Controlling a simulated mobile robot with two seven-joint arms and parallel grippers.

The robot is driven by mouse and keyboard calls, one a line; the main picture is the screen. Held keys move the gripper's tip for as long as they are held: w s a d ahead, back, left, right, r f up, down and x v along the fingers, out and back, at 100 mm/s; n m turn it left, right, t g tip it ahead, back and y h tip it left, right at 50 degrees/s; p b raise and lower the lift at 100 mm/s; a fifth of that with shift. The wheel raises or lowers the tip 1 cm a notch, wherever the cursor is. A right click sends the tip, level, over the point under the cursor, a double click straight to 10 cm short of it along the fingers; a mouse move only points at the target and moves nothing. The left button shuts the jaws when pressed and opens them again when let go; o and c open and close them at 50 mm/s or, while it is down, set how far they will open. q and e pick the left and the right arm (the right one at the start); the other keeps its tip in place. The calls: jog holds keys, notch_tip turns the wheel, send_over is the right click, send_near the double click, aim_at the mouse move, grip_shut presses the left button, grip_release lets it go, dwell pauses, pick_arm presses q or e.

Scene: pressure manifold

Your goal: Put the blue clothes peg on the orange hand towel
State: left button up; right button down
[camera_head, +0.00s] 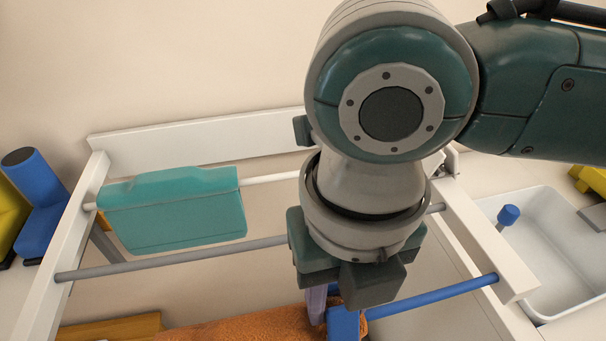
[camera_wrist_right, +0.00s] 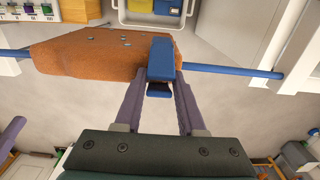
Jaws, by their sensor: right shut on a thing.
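The orange hand towel (camera_head: 250,326) hangs over the blue rod (camera_head: 430,297) of a white rack, at the bottom of the head view. It also shows in the wrist view (camera_wrist_right: 90,55). The blue clothes peg (camera_head: 343,323) is at the towel's right end; in the wrist view the peg (camera_wrist_right: 161,58) overlaps the towel's edge and the rod. I cannot tell whether its jaws grip the cloth. My right gripper (camera_head: 328,305) is shut on the peg, with its purple fingers (camera_wrist_right: 156,95) on either side of it. My left gripper is not in view.
A grey rod (camera_head: 170,262) crosses between the white side rails (camera_head: 490,245). A white tub (camera_head: 550,240) stands at the right. Blue (camera_head: 38,205) and yellow objects stand at the left.

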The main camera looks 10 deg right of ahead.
jog(key=shift+c, duration=2.1)
grip_release()
